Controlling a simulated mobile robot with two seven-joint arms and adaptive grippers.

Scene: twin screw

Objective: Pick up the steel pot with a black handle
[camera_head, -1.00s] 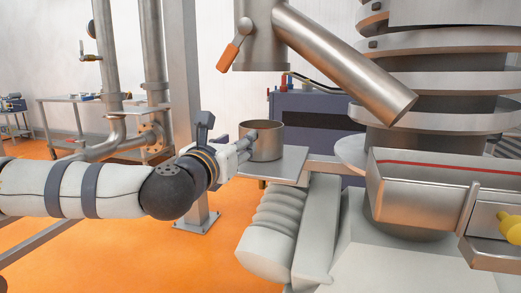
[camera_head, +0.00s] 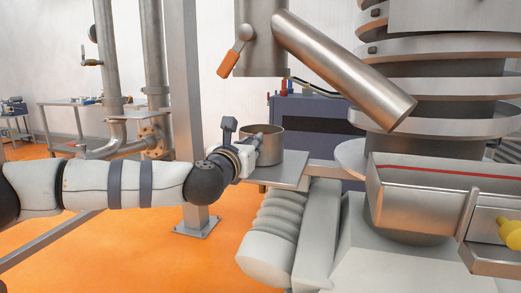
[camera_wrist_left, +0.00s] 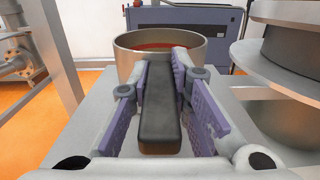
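The steel pot (camera_head: 268,146) stands upright on a small metal platform (camera_head: 285,178) below the slanted pipe. In the left wrist view the pot (camera_wrist_left: 190,42) has reddish contents, and its black handle (camera_wrist_left: 158,112) points toward the camera. In the head view my left gripper (camera_head: 252,146) reaches the pot's left side and hides the handle. My right gripper is not in view.
A steel pipe (camera_head: 345,70) slants down above and right of the platform. A machine with ring-shaped tiers (camera_head: 440,90) stands at the right. A metal post (camera_head: 186,100) rises behind my left arm. A dark blue cabinet (camera_head: 315,112) stands behind the pot.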

